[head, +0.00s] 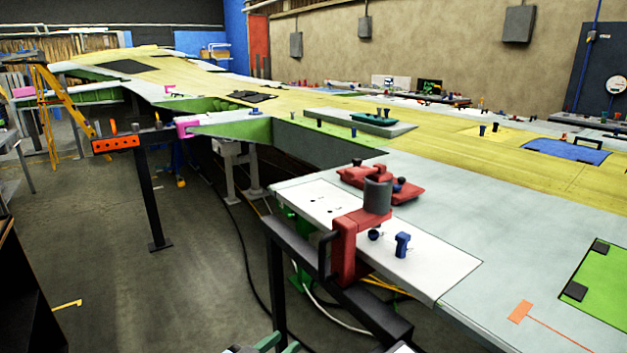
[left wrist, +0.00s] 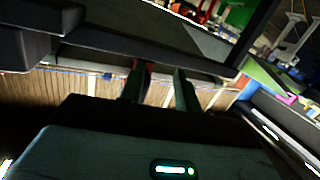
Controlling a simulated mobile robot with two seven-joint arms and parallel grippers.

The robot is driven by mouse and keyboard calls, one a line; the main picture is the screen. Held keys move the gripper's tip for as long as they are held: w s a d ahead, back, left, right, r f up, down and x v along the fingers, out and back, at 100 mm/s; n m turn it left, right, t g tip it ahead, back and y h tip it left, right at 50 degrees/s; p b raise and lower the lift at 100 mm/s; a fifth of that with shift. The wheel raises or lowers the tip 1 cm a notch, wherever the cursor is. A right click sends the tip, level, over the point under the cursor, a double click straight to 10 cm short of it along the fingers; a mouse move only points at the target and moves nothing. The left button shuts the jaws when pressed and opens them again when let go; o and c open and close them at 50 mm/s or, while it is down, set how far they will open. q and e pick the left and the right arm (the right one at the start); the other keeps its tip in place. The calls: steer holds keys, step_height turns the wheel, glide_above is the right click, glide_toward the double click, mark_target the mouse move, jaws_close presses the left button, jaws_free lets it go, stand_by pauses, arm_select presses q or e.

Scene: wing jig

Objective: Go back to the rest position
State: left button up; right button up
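My left gripper (head: 279,344) shows at the bottom edge of the head view, with only its green fingertips in sight. It is low in front of the wing jig, below the black beam. In the left wrist view its two fingers (left wrist: 161,88) stand apart with nothing between them, so it is open and empty. My right gripper is in neither view.
The long wing (head: 480,215) runs from the right to the far left. A black beam (head: 345,298) with a red clamp (head: 345,250) stands close ahead. A yellow ladder (head: 58,105) is at the far left. Open floor (head: 185,290) lies left of the beam.

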arm_select(q)
steer(key=s+a+f+n+g+y, duration=0.1)
steer(key=s+a+f+y, duration=0.15)
steer(key=s+f, duration=0.45)
steer(key=s+a+f+n+y, duration=0.1)
steer(key=s+a+f+n, duration=0.15)
steer(key=s+f, duration=0.45)
steer(key=s+a+f+g+y, duration=0.1)
steer(key=s+a+f, duration=0.1)
steer(key=s, duration=0.5)
steer(key=s+a+f+g+y+p, duration=0.1)
steer(key=s+a+f, duration=0.2)
steer(key=s, duration=0.4)
steer(key=s+a+f+g+y+p, duration=0.1)
steer(key=s+a+f+y, duration=0.1)
steer(key=s, duration=0.4)
step_height(320, 180, down, 2)
steer(key=shift+s+a+f, duration=0.15)
steer(key=shift+s+a, duration=0.25)
steer(key=shift+a, duration=0.35)
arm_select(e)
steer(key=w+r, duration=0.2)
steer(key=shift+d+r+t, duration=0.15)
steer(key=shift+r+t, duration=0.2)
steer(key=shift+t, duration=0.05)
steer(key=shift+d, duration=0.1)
